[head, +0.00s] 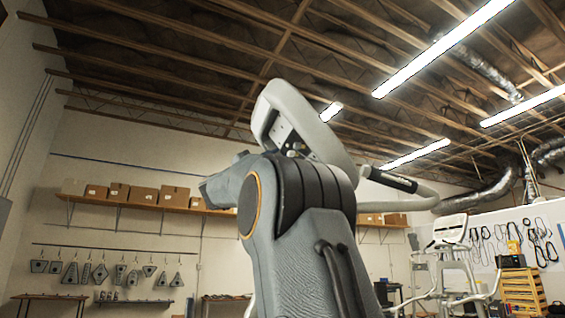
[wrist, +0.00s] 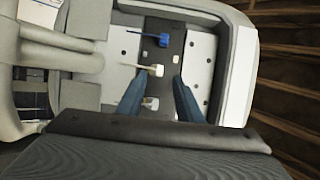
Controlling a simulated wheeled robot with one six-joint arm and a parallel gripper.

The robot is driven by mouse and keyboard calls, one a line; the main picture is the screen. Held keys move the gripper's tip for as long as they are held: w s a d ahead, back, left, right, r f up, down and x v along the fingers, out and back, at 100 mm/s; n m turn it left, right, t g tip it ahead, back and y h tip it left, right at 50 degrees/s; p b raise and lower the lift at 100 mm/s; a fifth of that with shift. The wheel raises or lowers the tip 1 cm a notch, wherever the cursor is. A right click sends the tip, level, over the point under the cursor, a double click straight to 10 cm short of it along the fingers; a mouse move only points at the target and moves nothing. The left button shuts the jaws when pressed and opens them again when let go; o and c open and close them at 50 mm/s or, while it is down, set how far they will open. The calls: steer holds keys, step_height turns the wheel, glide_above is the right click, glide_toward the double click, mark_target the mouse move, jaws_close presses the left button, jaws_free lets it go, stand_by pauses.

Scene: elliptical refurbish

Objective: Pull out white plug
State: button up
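In the wrist view, a white plug (wrist: 156,70) sticks out of a dark strip (wrist: 175,28) on the back of a light console. It lies between and just past the fingertips of my gripper (wrist: 159,76). The two dark blue fingers are apart, with a visible gap around the plug. A blue plug (wrist: 162,40) sits further up the strip. Another pale plug (wrist: 150,103) shows lower down between the fingers. In the head view, the white console (head: 318,128) is partly behind my arm; the plugs and my fingers cannot be made out there.
In the wrist view, grey tubular parts (wrist: 62,48) stand left of the plugs, and the console's raised rim (wrist: 240,75) bounds the right. In the head view, a handlebar (head: 405,185) extends right. A shelf with boxes (head: 145,195) is on the far wall.

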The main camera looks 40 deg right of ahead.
steer(key=shift+b+v, duration=0.35)
steer(key=shift+v, duration=0.95)
